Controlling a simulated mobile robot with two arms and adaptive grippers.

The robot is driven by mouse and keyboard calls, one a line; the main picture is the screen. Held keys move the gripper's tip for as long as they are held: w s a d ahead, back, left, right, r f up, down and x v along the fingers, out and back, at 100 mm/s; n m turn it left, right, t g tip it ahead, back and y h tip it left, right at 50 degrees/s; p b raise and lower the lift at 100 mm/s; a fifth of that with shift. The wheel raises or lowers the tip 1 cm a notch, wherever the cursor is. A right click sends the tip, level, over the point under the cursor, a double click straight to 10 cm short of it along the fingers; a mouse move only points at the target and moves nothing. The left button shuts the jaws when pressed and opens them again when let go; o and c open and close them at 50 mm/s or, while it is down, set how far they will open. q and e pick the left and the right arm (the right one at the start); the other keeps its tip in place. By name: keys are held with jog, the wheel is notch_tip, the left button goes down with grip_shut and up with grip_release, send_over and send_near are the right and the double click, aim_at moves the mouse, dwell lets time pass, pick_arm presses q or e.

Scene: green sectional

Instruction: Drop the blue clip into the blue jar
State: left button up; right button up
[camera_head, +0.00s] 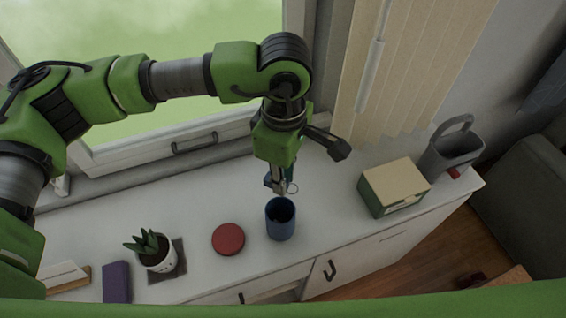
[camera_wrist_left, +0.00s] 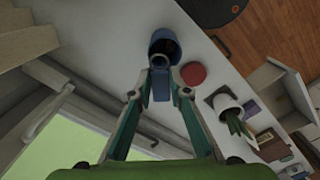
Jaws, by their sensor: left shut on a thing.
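The blue jar (camera_head: 280,225) stands upright and open-topped on the white counter; it also shows in the wrist view (camera_wrist_left: 158,41), just beyond the fingertips. My left gripper (camera_head: 277,184) points down, with its fingertips above and slightly behind the jar's rim. In the wrist view its fingers (camera_wrist_left: 160,92) are shut on the blue clip (camera_wrist_left: 161,86), which points toward the jar opening. In the head view the clip is mostly hidden by the fingers. My right gripper is not in view.
A red round lid (camera_head: 228,239) lies left of the jar, and a potted plant (camera_head: 155,252) stands further left. The window and blind are behind.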

pick_arm(q)
jog(key=f, duration=0.3)
jog(key=shift+w, duration=0.2)
jog(key=shift+f, duration=0.4)
jog(key=o, duration=0.8)
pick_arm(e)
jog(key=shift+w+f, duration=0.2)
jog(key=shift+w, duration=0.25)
pick_arm(q)
jog(key=shift+r, duration=0.2)
notch_tip(320, 180, up, 12)
jog(key=shift+f, duration=0.2)
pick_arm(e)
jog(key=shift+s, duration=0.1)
